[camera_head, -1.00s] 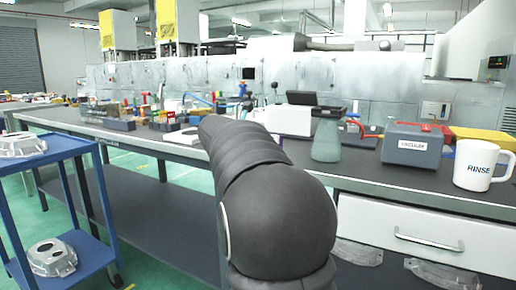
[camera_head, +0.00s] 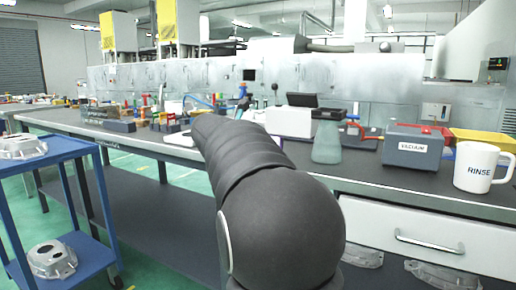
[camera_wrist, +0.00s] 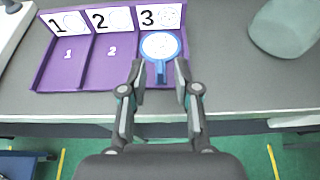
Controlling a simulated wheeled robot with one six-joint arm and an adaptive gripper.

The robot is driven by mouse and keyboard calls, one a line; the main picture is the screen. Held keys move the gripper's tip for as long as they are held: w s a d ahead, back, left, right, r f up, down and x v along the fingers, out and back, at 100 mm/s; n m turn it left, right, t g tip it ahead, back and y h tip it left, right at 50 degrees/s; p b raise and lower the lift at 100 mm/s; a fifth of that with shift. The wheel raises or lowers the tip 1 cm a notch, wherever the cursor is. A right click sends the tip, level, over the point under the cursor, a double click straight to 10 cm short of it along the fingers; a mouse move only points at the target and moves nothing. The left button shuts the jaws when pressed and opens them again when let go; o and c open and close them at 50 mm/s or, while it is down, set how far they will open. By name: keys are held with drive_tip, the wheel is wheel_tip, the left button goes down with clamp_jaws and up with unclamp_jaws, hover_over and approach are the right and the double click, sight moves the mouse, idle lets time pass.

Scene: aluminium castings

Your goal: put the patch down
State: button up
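A purple tray (camera_wrist: 73,75) with three compartments, marked 1, 2 and 3, lies on the grey bench in the wrist view. A round piece with a blue rim and white face (camera_wrist: 160,45), seemingly the patch, lies in compartment 3, its short blue handle pointing toward me. My gripper (camera_wrist: 160,72) is open, with one fingertip on each side of the handle and a visible gap to it on both sides. Whether the piece rests fully on the tray floor is hard to tell. In the head view my arm hides the piece and my gripper.
Compartments 1 and 2 are empty. A greenish glass flask (camera_head: 327,142) stands right of the tray, also in the wrist view (camera_wrist: 285,25). Further right are a grey vacuum box (camera_head: 412,148) and a white RINSE mug (camera_head: 478,168). A blue cart (camera_head: 45,155) with castings stands left.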

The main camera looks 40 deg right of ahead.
drive_tip(key=v, duration=0.9)
drive_tip(key=shift+s+a, duration=0.15)
drive_tip(key=shift+a, duration=0.1)
drive_tip(key=shift+r, duration=0.1)
drive_tip(key=s+a+f+m+y, duration=1.2)
drive_tip(key=s+a+f+m, duration=1)
drive_tip(key=s+a+f, duration=0.3)
drive_tip(key=shift+s+a+f+t+y, duration=0.15)
drive_tip(key=shift+s+a+t+y, duration=0.25)
drive_tip(key=shift+a, duration=0.3)
drive_tip(key=shift+w+d, duration=0.1)
